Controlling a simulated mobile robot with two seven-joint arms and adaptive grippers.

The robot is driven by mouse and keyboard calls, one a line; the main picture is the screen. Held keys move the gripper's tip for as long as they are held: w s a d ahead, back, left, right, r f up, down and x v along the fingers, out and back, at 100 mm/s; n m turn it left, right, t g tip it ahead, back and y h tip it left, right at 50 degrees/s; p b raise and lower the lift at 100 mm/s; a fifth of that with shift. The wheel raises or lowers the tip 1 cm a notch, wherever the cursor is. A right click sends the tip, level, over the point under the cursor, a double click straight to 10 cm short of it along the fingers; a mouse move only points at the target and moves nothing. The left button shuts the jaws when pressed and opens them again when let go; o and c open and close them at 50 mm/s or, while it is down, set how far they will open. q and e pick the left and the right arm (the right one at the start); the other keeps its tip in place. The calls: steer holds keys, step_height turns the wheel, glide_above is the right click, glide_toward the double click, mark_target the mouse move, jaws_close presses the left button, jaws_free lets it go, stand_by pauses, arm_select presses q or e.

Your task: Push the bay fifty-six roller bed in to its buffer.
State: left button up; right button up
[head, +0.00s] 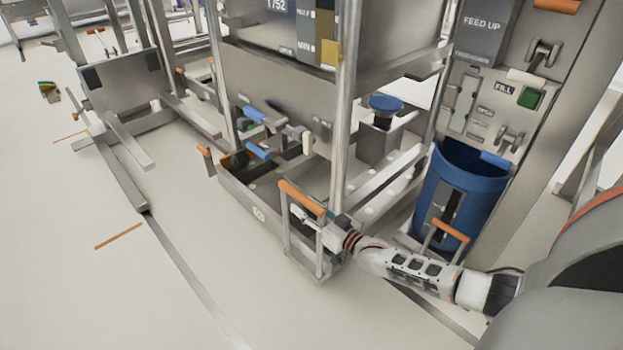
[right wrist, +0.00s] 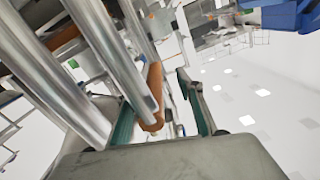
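The roller bed (head: 240,202) is a low grey metal frame under the central machine. Its small front label is too small to read. An orange grip bar (head: 301,198) tops an upright metal handle frame at its near right corner. My right gripper (head: 306,216) is at this bar, coming in from the right. In the right wrist view the orange bar (right wrist: 152,98) lies between the two teal-padded fingers of the gripper (right wrist: 160,105), with a gap to the right finger, so it looks open around the bar. My left gripper is not in view.
A blue drum (head: 462,195) stands right of the bed, below the FEED UP panel (head: 482,25). A steel post (head: 343,110) rises behind the handle. A floor rail (head: 185,265) and an orange floor line (head: 118,236) lie to the left. The left floor is mostly clear.

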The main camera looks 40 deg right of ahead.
steer(key=shift+w, duration=0.1)
steer(key=shift+d+r, duration=0.15)
steer(key=shift+d, duration=0.1)
steer(key=shift+s+d, duration=0.15)
steer(key=shift+s, duration=0.35)
steer(key=s, duration=1.1)
steer(key=shift+d, duration=0.15)
steer(key=shift+s, duration=0.1)
steer(key=shift+c, duration=0.4)
